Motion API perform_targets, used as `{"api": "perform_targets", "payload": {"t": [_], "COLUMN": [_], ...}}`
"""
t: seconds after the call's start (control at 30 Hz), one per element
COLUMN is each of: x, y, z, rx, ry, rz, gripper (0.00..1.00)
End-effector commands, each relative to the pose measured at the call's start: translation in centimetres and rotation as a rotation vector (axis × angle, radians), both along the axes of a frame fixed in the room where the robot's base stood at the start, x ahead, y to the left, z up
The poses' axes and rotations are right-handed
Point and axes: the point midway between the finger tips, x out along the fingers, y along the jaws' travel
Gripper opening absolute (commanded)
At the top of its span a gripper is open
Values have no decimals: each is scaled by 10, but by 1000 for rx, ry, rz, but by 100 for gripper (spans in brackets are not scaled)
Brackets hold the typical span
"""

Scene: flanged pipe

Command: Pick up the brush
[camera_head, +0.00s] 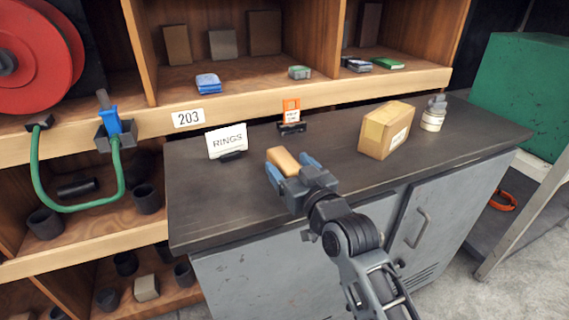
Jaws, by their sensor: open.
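A tan, rounded wooden block, which looks like the brush (283,159), is on or just above the dark worktop (215,205), left of its middle. Its bristles do not show. My gripper (291,167) is open, with its blue fingers at the near end of the brush, one on each side. The gripper body hides the brush's near end. I cannot tell whether the fingers touch it.
A white "RINGS" sign (227,140) stands left of the brush and an orange card holder (291,113) stands behind it. A cardboard box (386,130) and a white jar (433,119) stand to the right. Wooden shelving (300,94) rises behind the worktop.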

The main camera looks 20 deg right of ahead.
Motion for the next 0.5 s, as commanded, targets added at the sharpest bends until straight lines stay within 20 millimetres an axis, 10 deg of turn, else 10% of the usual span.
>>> {"api": "perform_targets", "payload": {"t": [0.5], "x": [14], "y": [1], "z": [-1], "rx": [-1], "ry": [0], "rz": [0], "gripper": [65]}}
